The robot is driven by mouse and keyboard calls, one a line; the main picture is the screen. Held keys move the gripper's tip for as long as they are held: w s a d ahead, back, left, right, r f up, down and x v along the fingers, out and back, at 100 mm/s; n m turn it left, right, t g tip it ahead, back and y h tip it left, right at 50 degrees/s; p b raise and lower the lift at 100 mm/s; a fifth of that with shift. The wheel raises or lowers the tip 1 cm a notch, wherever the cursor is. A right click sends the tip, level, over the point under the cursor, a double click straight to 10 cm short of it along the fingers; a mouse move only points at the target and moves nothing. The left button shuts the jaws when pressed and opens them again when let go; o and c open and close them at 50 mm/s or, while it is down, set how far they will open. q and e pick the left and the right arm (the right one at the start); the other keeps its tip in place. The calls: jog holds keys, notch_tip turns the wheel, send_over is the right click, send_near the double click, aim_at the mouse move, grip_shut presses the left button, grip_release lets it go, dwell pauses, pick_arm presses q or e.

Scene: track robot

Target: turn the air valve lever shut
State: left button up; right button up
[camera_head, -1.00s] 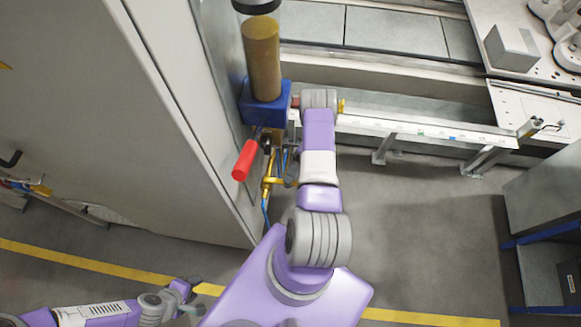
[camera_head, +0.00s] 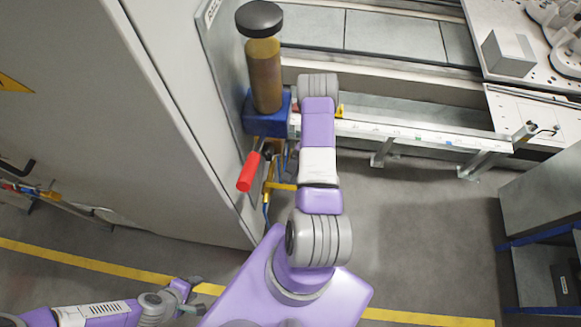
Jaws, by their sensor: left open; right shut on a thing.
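The red-handled lever (camera_head: 249,171) slants down and left from a dark pivot below a blue block (camera_head: 267,121) at the cabinet's corner. My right arm reaches up beside it. Only a dark grey part of my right gripper (camera_head: 292,161) shows, just right of the lever's pivot and clear of the red grip. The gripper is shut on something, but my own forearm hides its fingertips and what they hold. My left gripper (camera_head: 192,297) is open and empty at lower left, well away from the lever.
A brown cylinder with a black cap (camera_head: 259,18) stands on the blue block. Yellow fittings (camera_head: 268,184) and a blue hose hang below it. The large grey cabinet (camera_head: 110,110) closes off the left. A metal rail (camera_head: 420,131) runs right. The floor (camera_head: 430,230) at right is open.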

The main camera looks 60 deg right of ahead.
jog(key=shift+r, duration=0.25)
jog(key=shift+d+f+b, duration=0.15)
jog(key=shift+d+b, duration=0.35)
jog(key=shift+b, duration=0.05)
jog(key=shift+c, duration=0.3)
jog(key=shift+d+b, duration=0.45)
jog(key=shift+d, duration=0.15)
jog(key=c, duration=1)
jog(key=f+b+v, duration=0.1)
jog(key=b+v, duration=0.1)
jog(key=v, duration=0.4)
jog(key=shift+d+f, duration=0.15)
jog(key=shift+d, duration=0.1)
